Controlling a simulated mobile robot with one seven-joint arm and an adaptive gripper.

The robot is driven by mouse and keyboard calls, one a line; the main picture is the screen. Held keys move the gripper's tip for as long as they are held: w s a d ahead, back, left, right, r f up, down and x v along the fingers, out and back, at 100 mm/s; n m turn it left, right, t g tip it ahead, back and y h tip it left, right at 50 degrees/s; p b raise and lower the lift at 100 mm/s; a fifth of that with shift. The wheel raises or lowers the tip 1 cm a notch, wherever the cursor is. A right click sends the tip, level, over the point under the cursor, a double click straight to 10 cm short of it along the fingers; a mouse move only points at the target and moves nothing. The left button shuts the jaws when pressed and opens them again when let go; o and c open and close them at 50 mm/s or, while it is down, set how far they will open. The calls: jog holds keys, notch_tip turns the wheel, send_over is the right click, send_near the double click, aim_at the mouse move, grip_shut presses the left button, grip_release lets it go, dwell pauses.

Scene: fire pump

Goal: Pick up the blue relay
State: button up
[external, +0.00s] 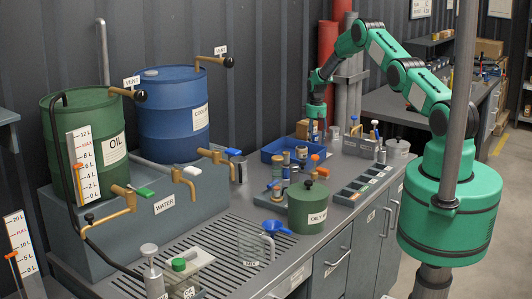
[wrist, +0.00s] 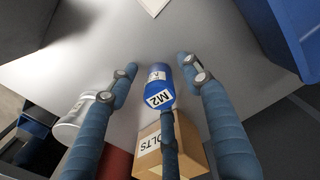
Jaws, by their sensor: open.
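A small blue cylinder with a white label reading M2 (wrist: 158,88) stands on the grey worktop in the wrist view; it looks like the blue relay. My gripper (wrist: 160,72) is open, with blue fingers spread on either side of the cylinder and a third finger in front of its near end. I cannot tell whether any finger touches it. In the external view my gripper (external: 315,136) points down over the back of the bench, behind the blue tray. The cylinder cannot be made out there.
A cardboard box marked BOLTS (wrist: 176,143) stands close beside the cylinder, with a white tub (wrist: 84,118) to the left. Red pipes (external: 327,55) rise behind my gripper.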

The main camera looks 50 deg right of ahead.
dwell(0.3)
grip_shut()
jog(key=shift+r, duration=0.15)
jog(key=shift+r, duration=4.85)
